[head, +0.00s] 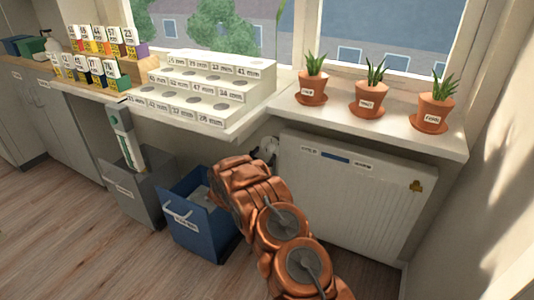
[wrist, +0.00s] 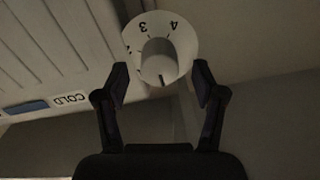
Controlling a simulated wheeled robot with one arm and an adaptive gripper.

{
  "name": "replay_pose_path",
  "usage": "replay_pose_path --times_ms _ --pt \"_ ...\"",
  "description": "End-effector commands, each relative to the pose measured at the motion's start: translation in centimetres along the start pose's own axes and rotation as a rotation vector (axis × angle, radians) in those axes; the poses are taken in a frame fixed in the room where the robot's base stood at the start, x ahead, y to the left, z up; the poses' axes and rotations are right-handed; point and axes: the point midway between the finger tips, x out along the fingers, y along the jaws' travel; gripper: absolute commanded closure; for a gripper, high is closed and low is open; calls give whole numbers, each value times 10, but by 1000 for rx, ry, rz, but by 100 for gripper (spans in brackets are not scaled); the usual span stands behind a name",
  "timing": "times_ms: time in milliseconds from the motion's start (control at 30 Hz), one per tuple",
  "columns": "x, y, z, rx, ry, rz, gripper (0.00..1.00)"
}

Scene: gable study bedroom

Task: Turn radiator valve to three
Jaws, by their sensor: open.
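The radiator valve (wrist: 160,55) is a round white dial with a raised grey knob in its middle. In the wrist view a 3 and a 4 show upside down near its upper rim, and a dark mark sits at the knob's lower edge, pointing away from them. My gripper (wrist: 159,68) is open, its dark fingertips left and right of the dial's lower part, with nothing held. I cannot tell whether they touch it.
The windowsill (head: 390,123) above the radiator holds three potted plants. A blue bin (head: 194,232) and a grey bin (head: 135,200) stand left of my arm. A stepped white stand (head: 205,85) is on the shelf above. Wooden floor is clear at front left.

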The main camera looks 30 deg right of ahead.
Motion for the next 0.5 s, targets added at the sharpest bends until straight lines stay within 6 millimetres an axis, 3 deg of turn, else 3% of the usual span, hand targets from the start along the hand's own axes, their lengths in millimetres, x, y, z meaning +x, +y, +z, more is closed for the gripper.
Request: replay_pose_path --times_ms 200,500 --pt "21 2 1 1 1 3 31" --pt "27 2 1 -1 -1 3 31"
